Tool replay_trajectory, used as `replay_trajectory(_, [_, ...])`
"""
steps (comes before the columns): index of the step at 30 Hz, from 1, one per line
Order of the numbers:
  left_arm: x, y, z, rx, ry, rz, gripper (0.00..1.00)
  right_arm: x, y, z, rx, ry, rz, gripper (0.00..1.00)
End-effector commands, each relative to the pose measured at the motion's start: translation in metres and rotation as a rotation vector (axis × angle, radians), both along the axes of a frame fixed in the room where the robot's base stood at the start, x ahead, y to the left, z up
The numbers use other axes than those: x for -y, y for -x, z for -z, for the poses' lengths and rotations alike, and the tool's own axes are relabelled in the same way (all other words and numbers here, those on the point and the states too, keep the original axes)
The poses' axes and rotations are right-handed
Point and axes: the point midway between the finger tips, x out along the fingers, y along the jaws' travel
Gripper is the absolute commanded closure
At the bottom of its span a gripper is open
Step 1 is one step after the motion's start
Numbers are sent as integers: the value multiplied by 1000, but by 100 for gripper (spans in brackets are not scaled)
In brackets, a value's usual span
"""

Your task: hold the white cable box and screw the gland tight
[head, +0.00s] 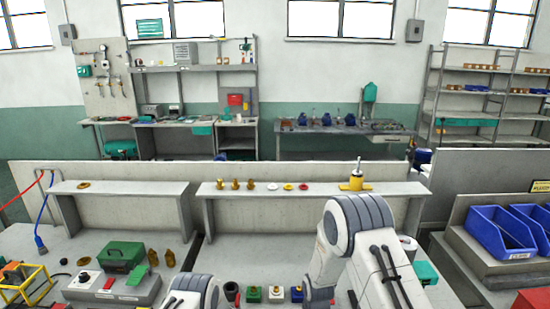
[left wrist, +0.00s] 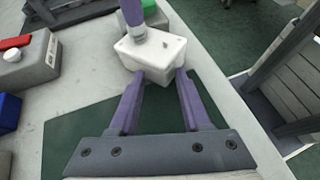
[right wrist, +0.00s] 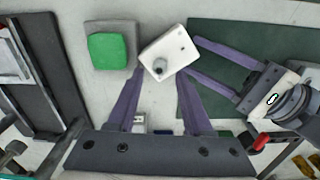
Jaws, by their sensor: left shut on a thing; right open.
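The white cable box (left wrist: 165,50) shows in the left wrist view, held between the fingertips of my left gripper (left wrist: 161,76). In the right wrist view the box (right wrist: 172,42) sits tilted, with the fingers of my left gripper (right wrist: 192,56) coming in from the right. A small round grey gland (right wrist: 159,66) stands on its near part. My right gripper (right wrist: 160,74) is open, its two fingertips on either side of the gland; contact is unclear. One right finger (left wrist: 133,12) covers part of the gland in the left wrist view. Neither gripper shows in the head view.
A green block (right wrist: 108,50) on a grey pad stands beside the box. A dark green mat (left wrist: 85,135) lies on the table below my left gripper. Brass parts (head: 235,184) stand on a raised shelf (head: 300,200). Blue bins (head: 495,235) are at the right.

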Motion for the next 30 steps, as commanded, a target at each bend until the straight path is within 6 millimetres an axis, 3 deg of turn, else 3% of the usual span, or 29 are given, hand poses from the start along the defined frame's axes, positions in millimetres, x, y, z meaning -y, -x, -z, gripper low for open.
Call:
replay_trajectory(18, [4,0,-2,-1,7,3,83,0,0,29,0,0,1,50])
replay_trajectory(30, [4,0,-2,-1,7,3,83,0,0,30,0,0,1,50])
